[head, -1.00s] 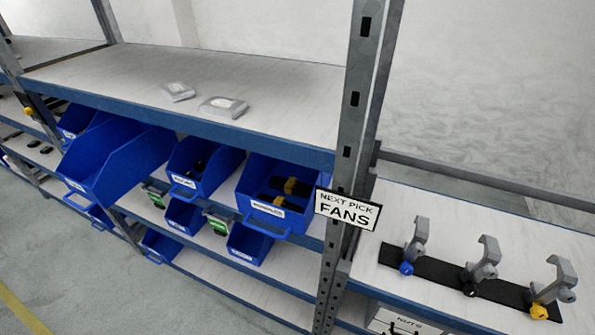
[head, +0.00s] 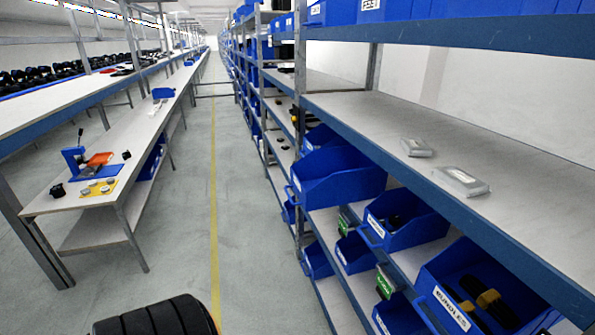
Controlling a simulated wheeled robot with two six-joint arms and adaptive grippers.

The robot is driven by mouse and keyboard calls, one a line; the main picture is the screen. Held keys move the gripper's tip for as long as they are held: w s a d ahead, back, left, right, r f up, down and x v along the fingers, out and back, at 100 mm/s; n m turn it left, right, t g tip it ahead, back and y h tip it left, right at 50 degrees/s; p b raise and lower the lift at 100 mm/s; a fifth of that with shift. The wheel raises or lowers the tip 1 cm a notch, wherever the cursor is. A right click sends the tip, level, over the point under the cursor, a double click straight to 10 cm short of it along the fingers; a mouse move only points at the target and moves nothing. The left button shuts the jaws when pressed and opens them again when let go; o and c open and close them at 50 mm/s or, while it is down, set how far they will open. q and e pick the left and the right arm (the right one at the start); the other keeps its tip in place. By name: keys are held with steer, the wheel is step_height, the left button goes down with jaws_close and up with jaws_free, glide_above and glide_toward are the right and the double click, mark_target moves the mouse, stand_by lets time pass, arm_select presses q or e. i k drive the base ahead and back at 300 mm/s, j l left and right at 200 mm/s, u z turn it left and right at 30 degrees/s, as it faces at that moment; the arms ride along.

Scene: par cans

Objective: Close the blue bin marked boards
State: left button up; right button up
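Blue open-top bins sit on the rack shelves at right. One large bin (head: 335,180) sticks out from its shelf over the aisle, farther than its neighbours. Its label is not readable from here, so I cannot tell whether it is the boards bin. A bin marked bundles (head: 450,308) holds black and yellow items at the lower right. Another bin (head: 405,220) between them holds dark items, and its label is too small to read. Neither gripper shows in the head view.
Two small clear-wrapped packs (head: 462,181) lie on the shelf above the bins. A long workbench (head: 125,205) with small parts stands at left. The aisle (head: 190,230) between is clear, except for a dark ribbed object (head: 155,318) at the bottom edge.

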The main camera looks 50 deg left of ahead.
mark_target(324, 177)
steer(key=u, duration=1.6)
